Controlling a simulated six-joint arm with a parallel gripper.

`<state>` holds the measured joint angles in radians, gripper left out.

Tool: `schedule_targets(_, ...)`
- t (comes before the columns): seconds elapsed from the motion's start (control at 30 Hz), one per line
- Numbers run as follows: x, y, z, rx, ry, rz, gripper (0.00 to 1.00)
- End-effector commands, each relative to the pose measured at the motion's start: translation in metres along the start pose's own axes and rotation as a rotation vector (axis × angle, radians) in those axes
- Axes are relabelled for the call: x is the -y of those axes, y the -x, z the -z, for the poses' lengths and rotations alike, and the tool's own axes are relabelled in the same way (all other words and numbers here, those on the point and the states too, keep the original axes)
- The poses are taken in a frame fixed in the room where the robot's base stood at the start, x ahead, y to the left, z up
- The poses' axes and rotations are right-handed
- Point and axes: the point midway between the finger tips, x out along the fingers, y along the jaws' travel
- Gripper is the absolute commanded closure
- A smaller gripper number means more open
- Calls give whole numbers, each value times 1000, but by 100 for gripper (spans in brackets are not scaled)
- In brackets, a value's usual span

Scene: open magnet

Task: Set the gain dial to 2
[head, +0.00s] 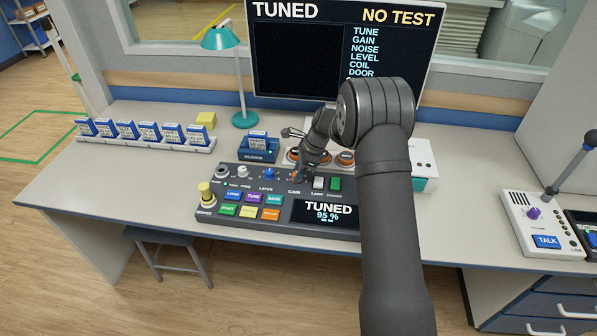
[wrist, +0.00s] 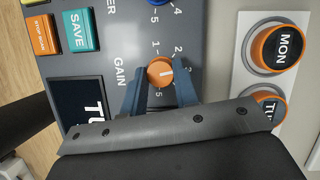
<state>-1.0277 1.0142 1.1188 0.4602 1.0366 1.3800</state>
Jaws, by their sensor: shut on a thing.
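The gain dial is an orange round knob (wrist: 160,70) on the dark console, beside the printed word GAIN. My gripper (wrist: 160,88) is shut on the dial, one finger on each side. In the head view my gripper (head: 302,174) is down at the console's upper middle and mostly hides the dial.
The console (head: 280,222) has coloured buttons and a small screen reading TUNED 95 %. Orange round buttons (wrist: 277,47) stand behind. A monitor (head: 300,50) rises at the back.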

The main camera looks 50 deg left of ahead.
Motion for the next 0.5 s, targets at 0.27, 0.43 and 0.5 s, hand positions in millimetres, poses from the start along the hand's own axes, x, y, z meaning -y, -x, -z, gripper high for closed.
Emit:
schedule_targets(0.27,2,0,0,1,228,-94,96)
schedule_targets(0.43,3,0,-1,1,363,-150,96)
schedule_targets(0.5,3,-1,0,0,412,-172,96)
